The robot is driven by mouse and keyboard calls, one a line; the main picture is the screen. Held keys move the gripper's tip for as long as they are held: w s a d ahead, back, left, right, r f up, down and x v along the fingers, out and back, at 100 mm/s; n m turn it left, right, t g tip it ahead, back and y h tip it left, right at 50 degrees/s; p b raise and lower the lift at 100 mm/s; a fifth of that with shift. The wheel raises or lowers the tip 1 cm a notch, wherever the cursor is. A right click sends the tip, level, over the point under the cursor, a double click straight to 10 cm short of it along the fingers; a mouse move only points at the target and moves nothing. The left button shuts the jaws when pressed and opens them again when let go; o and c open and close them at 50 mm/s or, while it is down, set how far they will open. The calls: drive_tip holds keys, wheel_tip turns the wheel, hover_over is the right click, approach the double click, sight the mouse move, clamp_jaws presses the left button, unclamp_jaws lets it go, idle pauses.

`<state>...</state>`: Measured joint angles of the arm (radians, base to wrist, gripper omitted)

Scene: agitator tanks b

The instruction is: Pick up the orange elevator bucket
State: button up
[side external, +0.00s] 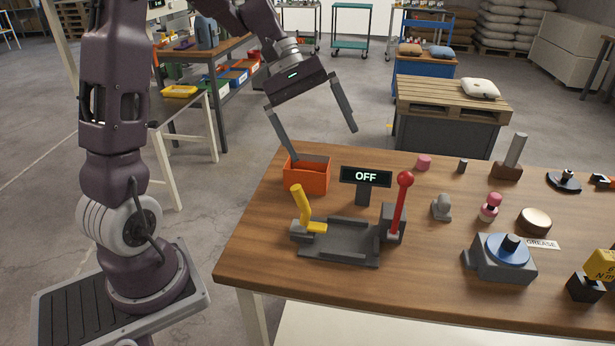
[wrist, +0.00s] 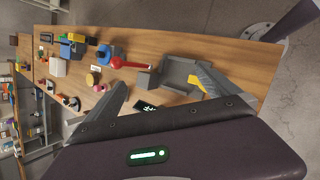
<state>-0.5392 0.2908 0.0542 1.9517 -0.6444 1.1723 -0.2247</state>
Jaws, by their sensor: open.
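The orange elevator bucket (side external: 306,178) stands upright on the wooden table near its left end, in the side view. It is box-shaped with an open top. My gripper (side external: 324,143) is open and tilted above it, with nothing between the fingers. The left finger's tip overlaps the bucket's upper left rim in the picture; I cannot tell if it touches. The right finger is up and to the right of the bucket. In the wrist view both fingers of my gripper (wrist: 166,90) are spread wide, and I cannot make out the bucket there.
A black OFF sign (side external: 366,177) stands just right of the bucket. In front is a grey fixture (side external: 340,250) with a yellow handle (side external: 301,208) and an upright red-knobbed lever (side external: 401,205). Several small parts and a blue-topped grey block (side external: 505,262) lie further right.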

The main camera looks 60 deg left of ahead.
drive_tip(key=w+a+f+n+t+h, duration=0.1)
drive_tip(key=w+a+f+n+h, duration=0.1)
drive_tip(key=w+a+f+n, duration=0.25)
drive_tip(key=w+a+f+n+t+h, duration=0.1)
drive_tip(key=w+a+f+n+t, duration=0.15)
drive_tip(key=a+f, duration=0.4)
drive_tip(key=n+t, duration=0.4)
drive_tip(key=n, duration=0.3)
approach(307, 167)
drive_tip(key=d, duration=0.3)
drive_tip(key=d+r, duration=0.1)
drive_tip(key=shift+w+d, duration=0.3)
drive_tip(key=shift+d, duration=0.05)
drive_tip(key=x, duration=0.6)
drive_tip(key=shift+s+d, duration=0.15)
drive_tip(key=shift+d, duration=0.3)
drive_tip(key=shift+d+f, duration=0.15)
drive_tip(key=shift+d, duration=0.05)
drive_tip(key=c, duration=1.6)
drive_tip(key=shift+c, duration=0.2)
